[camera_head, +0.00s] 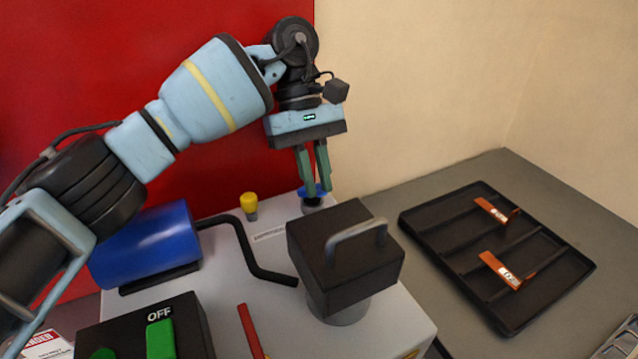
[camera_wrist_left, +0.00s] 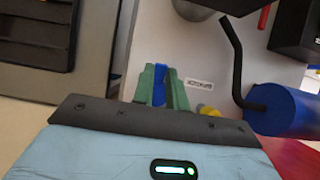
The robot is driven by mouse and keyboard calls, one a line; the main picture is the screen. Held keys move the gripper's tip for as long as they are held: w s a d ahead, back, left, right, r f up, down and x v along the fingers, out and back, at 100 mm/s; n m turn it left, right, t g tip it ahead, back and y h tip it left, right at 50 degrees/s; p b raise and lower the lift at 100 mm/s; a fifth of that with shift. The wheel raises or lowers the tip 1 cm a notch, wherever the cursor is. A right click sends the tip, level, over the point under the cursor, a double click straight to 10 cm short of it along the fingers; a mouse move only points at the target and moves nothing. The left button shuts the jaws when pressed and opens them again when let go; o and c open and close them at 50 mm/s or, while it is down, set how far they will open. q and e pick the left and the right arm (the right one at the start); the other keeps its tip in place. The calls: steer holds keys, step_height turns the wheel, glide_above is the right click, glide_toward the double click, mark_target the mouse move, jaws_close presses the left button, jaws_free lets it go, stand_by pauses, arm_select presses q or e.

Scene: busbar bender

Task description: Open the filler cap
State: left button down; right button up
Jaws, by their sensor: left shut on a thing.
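The filler cap (camera_head: 308,191) is a small blue piece on a dark round filler neck (camera_head: 312,204) at the back of the grey machine top. My left gripper (camera_head: 317,192) comes down from above with green fingers shut on the cap. In the left wrist view the blue cap (camera_wrist_left: 159,84) shows between the two green fingers (camera_wrist_left: 160,92). The fingers hide part of the cap, and I cannot tell whether it is seated or lifted. My right gripper is in neither view.
A black block with a grey handle (camera_head: 345,258) stands right of centre. A yellow knob (camera_head: 249,203), a bent black pipe (camera_head: 245,240) and a blue cylinder (camera_head: 150,245) are to the left. A black tray (camera_head: 450,225) with orange pieces lies on the right.

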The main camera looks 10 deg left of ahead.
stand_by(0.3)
arm_select(q)
steer(key=c, duration=1.4)
jaws_free()
